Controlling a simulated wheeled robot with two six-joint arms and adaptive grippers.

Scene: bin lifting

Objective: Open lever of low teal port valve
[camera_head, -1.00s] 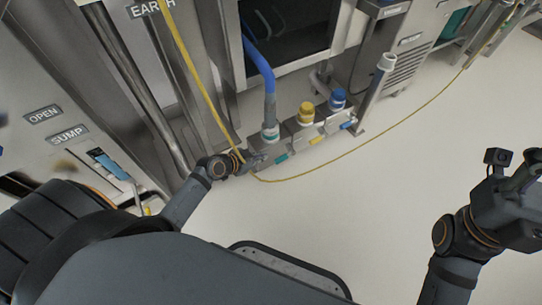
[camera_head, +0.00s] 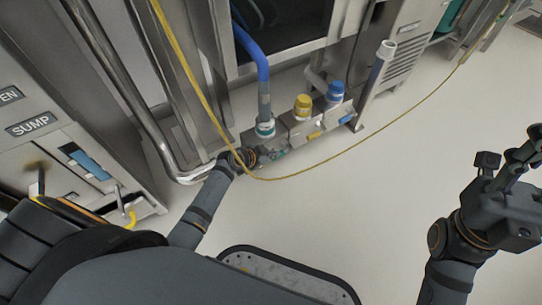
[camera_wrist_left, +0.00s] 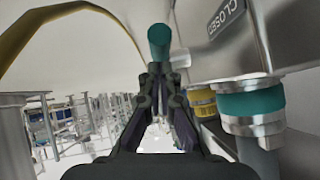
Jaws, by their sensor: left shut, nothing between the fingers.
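The low teal port (camera_head: 265,128) is a metal fitting with a teal ring and a blue hose on top. Its ring shows large at the right of the left wrist view (camera_wrist_left: 250,101). The teal lever (camera_wrist_left: 160,42) points toward the wrist camera, just above and beyond my fingertips; I cannot tell if they touch. In the head view, my left gripper (camera_head: 268,156) is at the front of the teal valve and partly hides the lever. In the left wrist view its fingers (camera_wrist_left: 166,78) are shut and empty. My right gripper (camera_head: 522,160) is far right, away from the valves; its fingers are unclear.
A yellow-capped port (camera_head: 302,106) and a blue-capped port (camera_head: 336,91) stand right of the teal one. A yellow cord (camera_head: 350,150) droops across the front, near my left wrist. A CLOSED label (camera_wrist_left: 228,15) is above the teal port. The floor (camera_head: 400,180) ahead is clear.

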